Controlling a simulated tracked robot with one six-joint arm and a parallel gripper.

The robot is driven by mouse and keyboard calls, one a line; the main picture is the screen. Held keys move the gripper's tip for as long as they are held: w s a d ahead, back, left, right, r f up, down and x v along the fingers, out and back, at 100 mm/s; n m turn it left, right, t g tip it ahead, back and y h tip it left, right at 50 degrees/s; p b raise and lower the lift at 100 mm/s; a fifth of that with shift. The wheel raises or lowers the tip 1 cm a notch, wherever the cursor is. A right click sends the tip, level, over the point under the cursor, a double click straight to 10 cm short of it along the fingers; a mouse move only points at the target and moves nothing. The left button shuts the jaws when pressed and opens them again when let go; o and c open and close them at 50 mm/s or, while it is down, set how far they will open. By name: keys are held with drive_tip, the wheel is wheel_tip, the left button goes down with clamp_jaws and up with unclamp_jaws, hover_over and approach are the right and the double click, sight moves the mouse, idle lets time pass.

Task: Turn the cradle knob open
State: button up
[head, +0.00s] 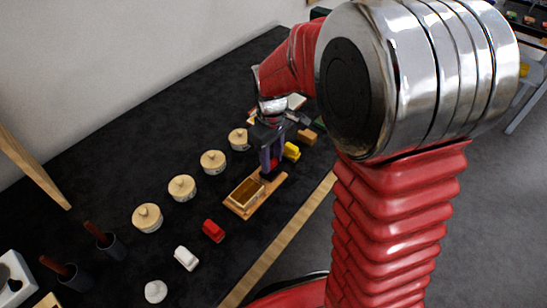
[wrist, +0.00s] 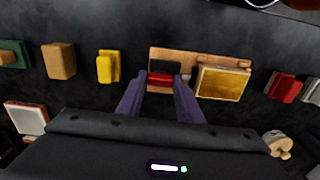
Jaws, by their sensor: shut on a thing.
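The cradle is a wooden board (head: 238,208) in the head view, with a gilt rectangular fragment (head: 246,193) in it. In the wrist view the fragment (wrist: 223,83) sits on the right part of the board (wrist: 172,54). A red bar, which looks like the cradle knob (wrist: 160,79), sits at the board's left part. My gripper (wrist: 160,86) has its purple fingers on both sides of the knob and is shut on it. In the head view my gripper (head: 269,170) reaches down at the board's far end, and the knob is hidden there.
A yellow block (head: 291,151) stands close beyond the cradle; a red one (head: 213,230) and a white one (head: 186,258) stand on the near side. Several lidded round pots (head: 182,188) line the left. The table edge (head: 285,237) runs along the right.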

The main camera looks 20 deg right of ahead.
drive_tip(key=shift+w+d+r+m, duration=0.1)
drive_tip(key=shift+w+m, duration=0.05)
drive_tip(key=shift+m, duration=0.25)
drive_tip(key=m, duration=0.3)
drive_tip(key=shift+m, duration=0.3)
drive_tip(key=m, duration=1.3)
drive_tip(key=o, duration=1.1)
